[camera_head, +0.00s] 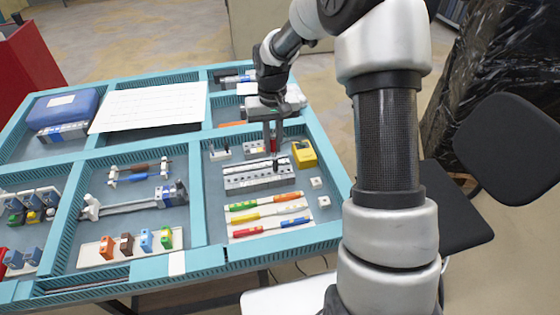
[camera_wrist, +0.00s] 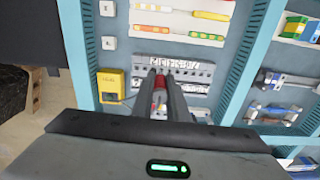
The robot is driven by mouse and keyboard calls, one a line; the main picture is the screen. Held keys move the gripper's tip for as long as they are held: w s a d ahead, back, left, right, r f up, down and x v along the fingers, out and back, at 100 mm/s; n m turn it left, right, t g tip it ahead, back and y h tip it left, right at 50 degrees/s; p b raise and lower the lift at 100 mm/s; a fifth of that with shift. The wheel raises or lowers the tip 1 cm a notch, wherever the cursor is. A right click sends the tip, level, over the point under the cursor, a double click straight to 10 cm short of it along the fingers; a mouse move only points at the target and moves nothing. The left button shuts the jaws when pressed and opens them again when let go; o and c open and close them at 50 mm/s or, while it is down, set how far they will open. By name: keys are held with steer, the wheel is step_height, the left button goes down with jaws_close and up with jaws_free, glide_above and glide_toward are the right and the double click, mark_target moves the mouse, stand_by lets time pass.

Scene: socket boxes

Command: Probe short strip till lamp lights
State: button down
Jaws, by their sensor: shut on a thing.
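My gripper (camera_head: 272,146) points down over the strips in the right compartment and is shut on a red-handled probe (camera_wrist: 160,82). The probe's tip is hidden or too small to tell whether it touches a strip. A long grey-white terminal strip (camera_head: 250,182) lies just in front of the gripper; it also shows in the wrist view (camera_wrist: 195,68). A shorter strip (camera_head: 253,148) stands behind it, partly hidden by my fingers. A yellow box (camera_head: 305,154) stands right of the strips, also in the wrist view (camera_wrist: 112,86). I see no lit lamp on it.
A white board (camera_head: 240,218) with several coloured-handled tools lies in front of the strips. Two small white blocks (camera_head: 317,183) sit to the right. Teal divider walls (camera_head: 199,195) bound the compartment. Other compartments at left hold coloured blocks, a clamp-like tool and a blue case (camera_head: 62,108).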

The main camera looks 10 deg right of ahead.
steer(key=w+r+m+p, duration=0.3)
steer(key=w, duration=1.5)
steer(key=f+b, duration=0.2)
steer(key=f, duration=0.2)
steer(key=f+b, duration=0.1)
steer(key=f, duration=0.3)
steer(key=f+b, duration=0.2)
steer(key=f, duration=0.2)
steer(key=shift+w+d+f+b, duration=0.1)
steer(key=shift+d+f+b, duration=0.2)
steer(key=shift+f+b, duration=0.05)
steer(key=shift+f+b, duration=0.35)
steer(key=shift+b, duration=0.05)
steer(key=c, duration=2.3)
jaws_free()
jaws_close()
